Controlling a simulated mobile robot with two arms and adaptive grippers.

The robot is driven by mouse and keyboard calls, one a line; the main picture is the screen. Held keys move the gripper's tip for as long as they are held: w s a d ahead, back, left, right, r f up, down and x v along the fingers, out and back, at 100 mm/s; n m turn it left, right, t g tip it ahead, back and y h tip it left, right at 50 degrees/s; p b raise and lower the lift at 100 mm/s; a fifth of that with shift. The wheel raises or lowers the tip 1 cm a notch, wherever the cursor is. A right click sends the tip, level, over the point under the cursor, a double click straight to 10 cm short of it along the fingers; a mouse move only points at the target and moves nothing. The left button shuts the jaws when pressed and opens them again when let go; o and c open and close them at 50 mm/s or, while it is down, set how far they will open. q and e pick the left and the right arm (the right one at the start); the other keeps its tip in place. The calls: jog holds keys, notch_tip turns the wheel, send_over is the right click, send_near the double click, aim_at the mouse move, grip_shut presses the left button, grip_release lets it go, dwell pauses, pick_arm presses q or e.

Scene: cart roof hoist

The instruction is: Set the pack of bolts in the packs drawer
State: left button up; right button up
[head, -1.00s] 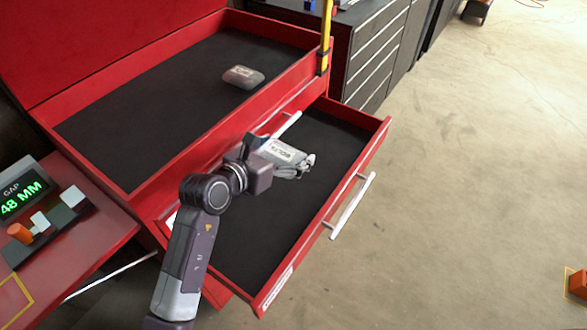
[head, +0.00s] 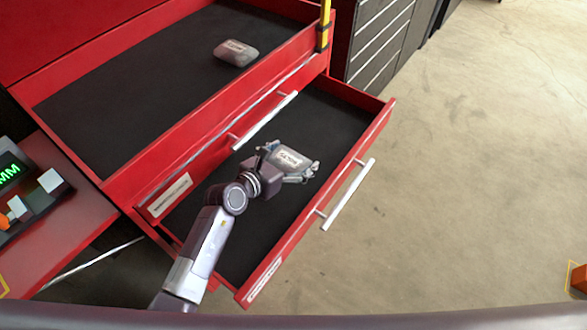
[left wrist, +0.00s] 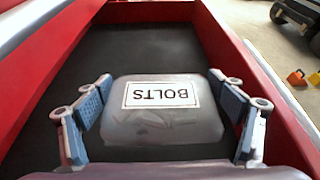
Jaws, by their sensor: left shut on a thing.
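The pack of bolts is a grey translucent pack (head: 290,160) with a white label. In the left wrist view the pack (left wrist: 162,125) shows its label, "BOLTS", upside down. My left gripper (head: 289,166) is shut on it, with a blue-padded finger on each side in the left wrist view (left wrist: 160,118). The packs drawer (head: 330,115) is pulled open, with a dark floor and red walls. The pack is over or in this drawer; I cannot tell whether it touches the floor. The drawer's dark floor also shows in the left wrist view (left wrist: 140,50). My right gripper is not in view.
The red cart's upper tray (head: 130,85) holds another grey pack (head: 236,52). A yellow post (head: 323,25) stands at its corner. A red side surface (head: 70,215) with a display is at left. Drawer floor beyond the pack is clear.

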aim_at(294, 168)
pick_arm(q)
jog(key=shift+f, duration=0.65)
jog(key=shift+f+b, duration=0.85)
jog(key=shift+f, duration=1.15)
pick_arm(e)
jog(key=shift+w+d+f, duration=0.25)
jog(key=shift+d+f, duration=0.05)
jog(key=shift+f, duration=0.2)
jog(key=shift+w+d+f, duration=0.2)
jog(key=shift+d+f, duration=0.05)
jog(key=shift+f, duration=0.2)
pick_arm(q)
jog(key=shift+f, duration=0.15)
jog(key=o, duration=1.1)
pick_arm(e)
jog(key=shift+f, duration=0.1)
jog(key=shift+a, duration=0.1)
